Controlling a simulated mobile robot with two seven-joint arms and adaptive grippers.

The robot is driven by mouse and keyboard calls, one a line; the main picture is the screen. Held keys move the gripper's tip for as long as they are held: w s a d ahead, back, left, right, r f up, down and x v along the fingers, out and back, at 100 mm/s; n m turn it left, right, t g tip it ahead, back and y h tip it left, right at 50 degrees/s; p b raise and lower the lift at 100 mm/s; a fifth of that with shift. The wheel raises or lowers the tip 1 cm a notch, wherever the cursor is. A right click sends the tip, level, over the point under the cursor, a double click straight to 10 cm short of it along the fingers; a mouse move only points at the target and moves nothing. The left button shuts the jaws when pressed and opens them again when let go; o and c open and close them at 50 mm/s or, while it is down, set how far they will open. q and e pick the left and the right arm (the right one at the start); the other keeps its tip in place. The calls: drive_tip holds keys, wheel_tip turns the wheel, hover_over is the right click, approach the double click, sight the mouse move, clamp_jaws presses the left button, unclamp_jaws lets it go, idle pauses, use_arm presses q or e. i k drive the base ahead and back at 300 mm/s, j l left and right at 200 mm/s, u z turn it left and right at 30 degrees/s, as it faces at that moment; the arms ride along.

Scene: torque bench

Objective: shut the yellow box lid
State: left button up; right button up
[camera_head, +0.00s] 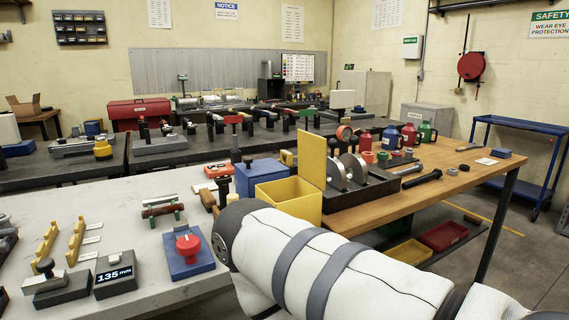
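The yellow box (305,211) stands near the middle of the view, between the grey bench and the wooden bench. It is open at the top, and no contents show inside it. Its yellow lid (312,157) stands upright along the far right side of the box. My white arm with grey bands comes in from the lower right and crosses in front, covering the lower part of the box. Neither gripper shows in the view.
A blue box (262,174) stands just left of the yellow box. Right of the lid, a black tray (362,193) holds metal discs on the wooden bench (440,189). A blue block with a red knob (187,247) lies on the grey bench (137,205).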

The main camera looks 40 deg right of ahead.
sight(312, 148)
drive_tip(key=l, duration=2.8)
drive_tip(key=k+z, duration=0.05)
drive_tip(key=k, duration=0.05)
